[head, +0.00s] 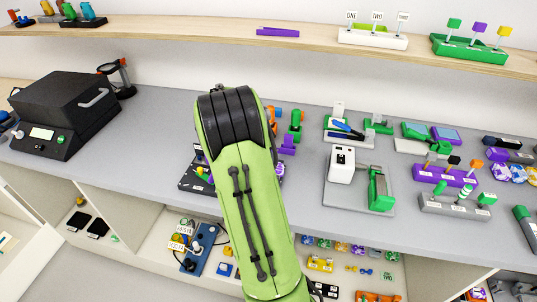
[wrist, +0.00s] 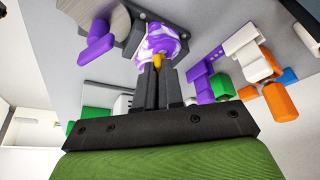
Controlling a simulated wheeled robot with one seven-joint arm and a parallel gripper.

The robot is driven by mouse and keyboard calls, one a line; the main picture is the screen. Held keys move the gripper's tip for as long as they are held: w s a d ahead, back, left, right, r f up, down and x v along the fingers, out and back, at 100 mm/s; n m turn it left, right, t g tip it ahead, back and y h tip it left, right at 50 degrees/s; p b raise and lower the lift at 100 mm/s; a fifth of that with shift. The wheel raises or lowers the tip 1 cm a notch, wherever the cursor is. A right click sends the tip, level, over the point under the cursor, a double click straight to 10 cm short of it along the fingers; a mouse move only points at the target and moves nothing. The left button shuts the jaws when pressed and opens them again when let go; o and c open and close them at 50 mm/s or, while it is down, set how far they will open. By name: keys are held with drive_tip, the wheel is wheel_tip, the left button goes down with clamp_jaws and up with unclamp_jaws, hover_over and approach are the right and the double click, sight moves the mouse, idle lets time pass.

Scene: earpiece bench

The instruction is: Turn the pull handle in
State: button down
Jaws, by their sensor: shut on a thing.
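In the wrist view my gripper (wrist: 158,75) has its dark fingers close together on a small yellow piece, which looks like the pull handle (wrist: 159,62). Only its tip shows between the fingertips. It meets the lower edge of a purple-and-white marbled earpiece shell (wrist: 162,42) just beyond the fingers. I cannot tell whether the handle is seated in the shell or only touching it. In the head view my own green arm hides the gripper, the handle and the shell.
In the wrist view a round tan disc (wrist: 102,24) and a purple knob (wrist: 96,45) are left of the shell. Purple, white and orange parts stand close on the right. In the head view a black box machine (head: 70,112) stands left and a white-and-green device (head: 342,165) right.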

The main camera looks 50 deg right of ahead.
drive_tip(key=m, duration=0.1)
drive_tip(key=m+g, duration=0.1)
drive_tip(key=m, duration=0.1)
drive_tip(key=m+y+p, duration=0.1)
drive_tip(key=shift+w+d+r+m, duration=0.2)
drive_tip(key=shift+w+m, duration=0.05)
drive_tip(key=shift+m, duration=0.05)
drive_tip(key=shift+d+m+g+y+p, duration=0.1)
drive_tip(key=shift+m+g+y+p, duration=0.45)
drive_tip(key=shift+m, duration=1.15)
drive_tip(key=c, duration=1.2)
unclamp_jaws()
drive_tip(key=shift+f, duration=0.15)
drive_tip(key=shift+c, duration=0.2)
drive_tip(key=p+v, duration=0.7)
drive_tip(key=v, duration=0.9)
drive_tip(key=shift+d, duration=0.1)
